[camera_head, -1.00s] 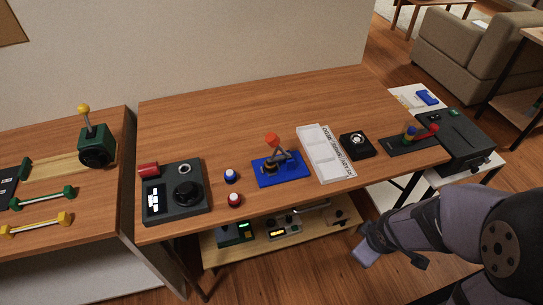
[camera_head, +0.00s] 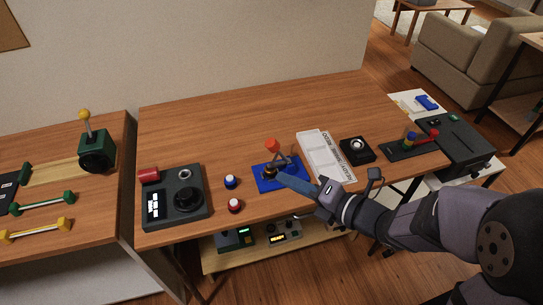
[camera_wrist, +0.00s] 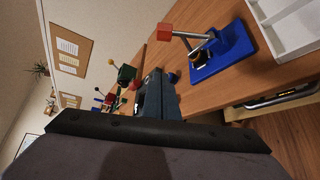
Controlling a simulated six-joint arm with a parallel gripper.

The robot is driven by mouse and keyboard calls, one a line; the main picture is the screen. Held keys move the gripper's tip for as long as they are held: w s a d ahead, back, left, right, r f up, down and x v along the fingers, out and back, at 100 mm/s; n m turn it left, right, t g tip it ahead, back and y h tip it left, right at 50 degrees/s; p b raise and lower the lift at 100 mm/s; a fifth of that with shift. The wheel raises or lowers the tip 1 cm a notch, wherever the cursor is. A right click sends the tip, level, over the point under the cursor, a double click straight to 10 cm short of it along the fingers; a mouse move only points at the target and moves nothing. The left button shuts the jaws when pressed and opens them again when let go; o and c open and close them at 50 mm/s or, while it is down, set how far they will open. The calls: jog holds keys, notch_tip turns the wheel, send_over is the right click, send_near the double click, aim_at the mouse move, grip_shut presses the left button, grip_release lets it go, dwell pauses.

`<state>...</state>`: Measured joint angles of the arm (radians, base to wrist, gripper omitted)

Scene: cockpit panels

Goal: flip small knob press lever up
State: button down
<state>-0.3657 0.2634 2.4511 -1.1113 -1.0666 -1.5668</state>
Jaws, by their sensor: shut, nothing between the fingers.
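The press lever has a blue base (camera_head: 262,187) near the table's front edge and a small red knob (camera_head: 272,145) on a grey arm that slopes up from the base. In the wrist view the red knob (camera_wrist: 165,32), grey arm and blue base (camera_wrist: 238,45) are at the upper right. My gripper (camera_head: 281,177) is shut and empty, reaching in from the right with its tip over or against the base, below the knob. Part of the base is hidden behind it. In the wrist view my gripper (camera_wrist: 155,88) is beside the lever; contact cannot be told.
A white tray (camera_head: 318,150) lies close on the right, then a black dial box (camera_head: 358,150). The table's back is clear.

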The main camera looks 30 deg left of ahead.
jog(key=shift+n, duration=0.3)
jog(key=p+x, duration=0.1)
jog(key=x, duration=0.8)
jog(key=shift+w+a+f+p, duration=0.1)
jog(key=shift+a+f+p, duration=0.05)
jog(key=shift+a+p, duration=0.15)
jog(key=shift+w+d+r+p, duration=0.25)
jog(key=shift+w+r+p, duration=0.1)
jog(key=shift+w, duration=0.2)
jog(key=shift+w+d+r+p, duration=0.25)
jog(key=shift+w+p, duration=0.15)
jog(key=shift+w, duration=0.15)
jog(key=shift+w+d+r+p, duration=0.25)
jog(key=shift+w+p, duration=0.1)
jog(key=shift+w, duration=0.2)
jog(key=shift+w, duration=0.1)
